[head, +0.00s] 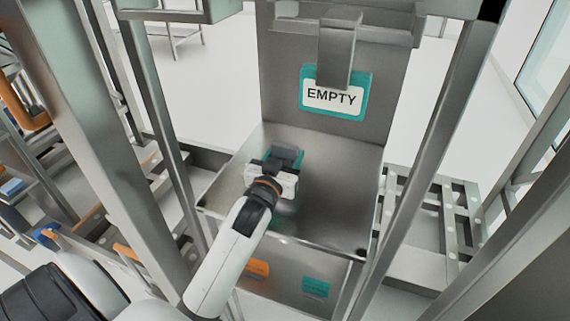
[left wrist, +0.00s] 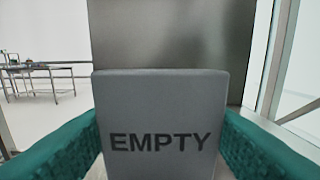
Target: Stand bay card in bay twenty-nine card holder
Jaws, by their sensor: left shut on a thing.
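My left gripper (head: 282,163) is shut on a grey bay card (head: 288,151) above the open metal bin, in the middle of the head view. In the left wrist view the card (left wrist: 158,100) stands upright between the teal fingers (left wrist: 55,145), its face lettered EMPTY. A teal and white EMPTY sign (head: 334,97) is on the bin's tall back panel. A metal bracket (head: 338,50) hangs in front of the sign and covers part of its top. I cannot read a bay number or tell which part is the card holder. My right gripper is not in view.
The metal bin (head: 345,190) has a low front wall with an orange label (head: 256,268) and a teal label (head: 316,288). Steel posts (head: 432,150) stand on both sides. The bin's right part looks clear.

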